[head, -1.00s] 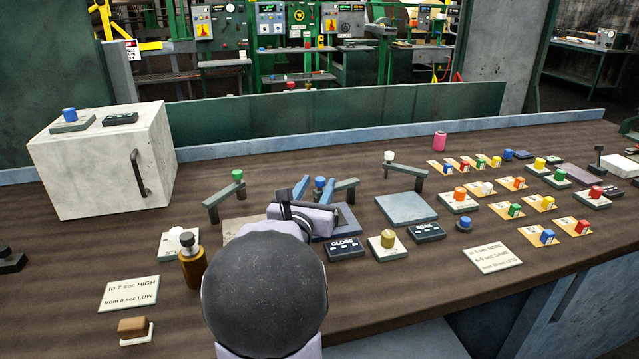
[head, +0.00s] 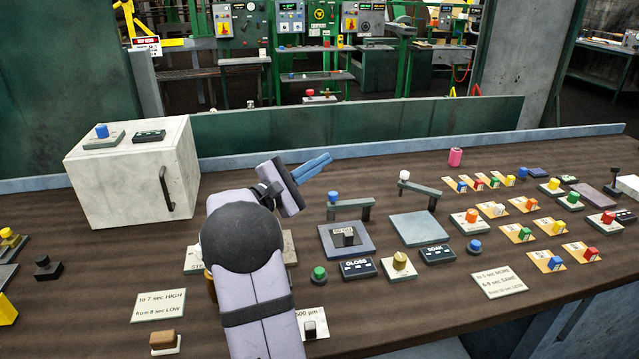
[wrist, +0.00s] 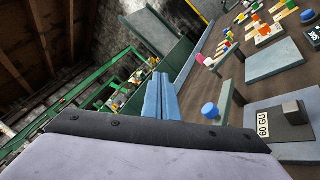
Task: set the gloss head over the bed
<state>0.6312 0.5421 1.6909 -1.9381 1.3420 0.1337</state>
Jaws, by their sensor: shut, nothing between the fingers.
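The likely gloss head is a grey swing bar with a blue knob (head: 333,197), behind the GLOSS display (head: 358,268). It runs along the back edge of a blue-grey plate (head: 330,250), likely the bed, beside rather than across its middle. In the wrist view the blue knob (wrist: 210,111) and the block (wrist: 282,120) sit right of my fingers. My gripper (head: 326,160) is shut and empty, raised behind and left of the knob, apart from it. Its blue fingers (wrist: 159,95) are pressed together.
A similar bar with a white knob (head: 404,175) stands behind a bare plate (head: 425,229) to the right. A white box (head: 130,175) stands at left. Coloured buttons crowd the right side. My arm hides the bench at centre left.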

